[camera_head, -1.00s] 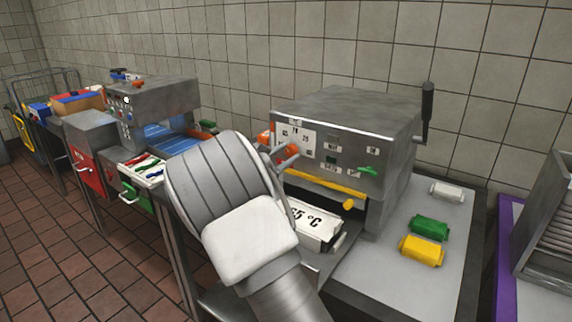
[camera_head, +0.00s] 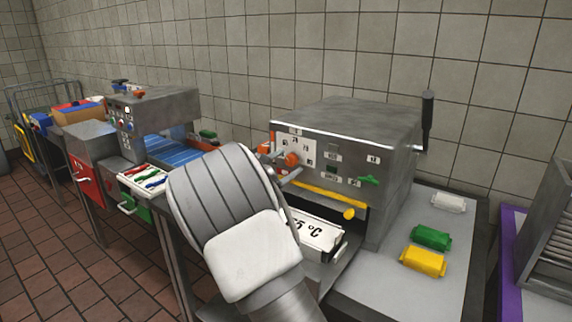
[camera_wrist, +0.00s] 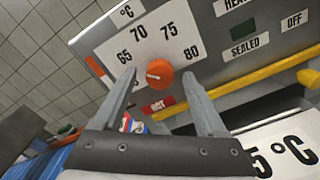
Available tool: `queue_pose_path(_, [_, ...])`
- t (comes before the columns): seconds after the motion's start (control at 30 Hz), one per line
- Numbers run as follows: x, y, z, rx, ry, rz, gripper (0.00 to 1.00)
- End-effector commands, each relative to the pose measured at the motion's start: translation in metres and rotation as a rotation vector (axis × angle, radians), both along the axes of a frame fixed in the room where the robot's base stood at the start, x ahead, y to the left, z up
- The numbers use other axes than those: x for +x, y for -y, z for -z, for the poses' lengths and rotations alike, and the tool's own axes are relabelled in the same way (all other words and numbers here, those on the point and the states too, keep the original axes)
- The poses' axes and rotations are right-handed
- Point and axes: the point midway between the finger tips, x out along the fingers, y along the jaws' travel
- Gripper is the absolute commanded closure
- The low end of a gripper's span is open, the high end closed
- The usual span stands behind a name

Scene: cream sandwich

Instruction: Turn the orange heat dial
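The orange heat dial (camera_head: 291,158) is on the front of the grey sealing machine (camera_head: 345,125). In the wrist view the dial (camera_wrist: 159,74) sits on a white panel marked 65, 70, 75 and 80 °C, its pale pointer line toward the left. My gripper (camera_wrist: 159,76) is open, one finger showing on each side of the dial with gaps between. It also shows in the head view (camera_head: 281,166), beside the dial and partly hidden by my wrist. I cannot tell whether the fingertips reach around the dial or stop short of it.
A yellow bar (camera_head: 330,197) runs below the panel, above a white "°C" block (camera_head: 315,232). A green switch (camera_head: 368,181) is to the dial's right. White (camera_head: 448,203), green (camera_head: 431,237) and yellow (camera_head: 423,261) packs lie on the right counter. A second machine (camera_head: 150,110) stands left.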

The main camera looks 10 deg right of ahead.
Motion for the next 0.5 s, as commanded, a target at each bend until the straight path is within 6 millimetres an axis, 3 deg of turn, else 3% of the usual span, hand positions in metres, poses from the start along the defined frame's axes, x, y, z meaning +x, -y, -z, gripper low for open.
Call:
queue_pose_path(0.27, [-0.007,-0.007,0.0,-0.001,0.0,-0.001,0.26])
queue_pose_path(0.5, [-0.041,-0.043,-0.001,0.001,-0.001,-0.005,0.26])
